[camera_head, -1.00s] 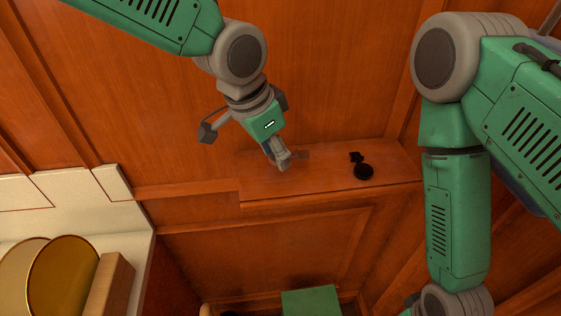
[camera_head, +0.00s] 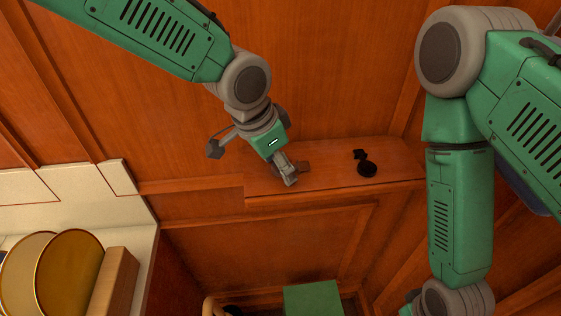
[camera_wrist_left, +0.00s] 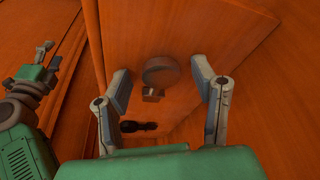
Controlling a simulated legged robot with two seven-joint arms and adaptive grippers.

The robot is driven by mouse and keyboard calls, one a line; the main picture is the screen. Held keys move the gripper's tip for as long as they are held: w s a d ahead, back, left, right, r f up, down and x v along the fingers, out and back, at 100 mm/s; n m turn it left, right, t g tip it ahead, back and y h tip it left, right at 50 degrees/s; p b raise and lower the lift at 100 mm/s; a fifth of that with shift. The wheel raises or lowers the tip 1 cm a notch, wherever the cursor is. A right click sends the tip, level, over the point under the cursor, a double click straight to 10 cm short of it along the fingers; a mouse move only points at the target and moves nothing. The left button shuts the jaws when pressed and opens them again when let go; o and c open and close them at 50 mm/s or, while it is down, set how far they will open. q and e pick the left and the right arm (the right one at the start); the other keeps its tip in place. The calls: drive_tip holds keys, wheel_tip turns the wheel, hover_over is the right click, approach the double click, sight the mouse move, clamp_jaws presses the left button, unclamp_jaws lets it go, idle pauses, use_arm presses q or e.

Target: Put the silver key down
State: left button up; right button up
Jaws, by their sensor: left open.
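A small dark item with a round end and a smaller piece beside it, apparently the silver key (camera_head: 367,169), lies on the wooden ledge (camera_head: 335,190). It looks black in the head view. In the left wrist view, a greyish disc with a small block below it (camera_wrist_left: 160,72) has the same shape and shows between and beyond my fingers. My left gripper (camera_head: 288,182) is open and empty, over the ledge to the left of the item in the head view. My right gripper (camera_wrist_left: 49,54) shows small at the left of the wrist view; its jaws are unclear.
A black two-lobed patch (camera_wrist_left: 138,127) lies near my left fingers; I cannot tell whether it is shadow or object. Wood panelling stands behind the ledge. At lower left are a pale surface (camera_head: 70,203), a round gold-rimmed thing (camera_head: 70,270) and a wooden block (camera_head: 118,283).

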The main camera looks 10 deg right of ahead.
use_arm(q)
drive_tip(key=shift+a+r, duration=0.2)
drive_tip(key=shift+r, duration=0.15)
drive_tip(key=b+v, duration=0.1)
drive_tip(key=v, duration=1)
drive_tip(key=shift+r, duration=0.2)
drive_tip(key=shift+s+f, duration=0.1)
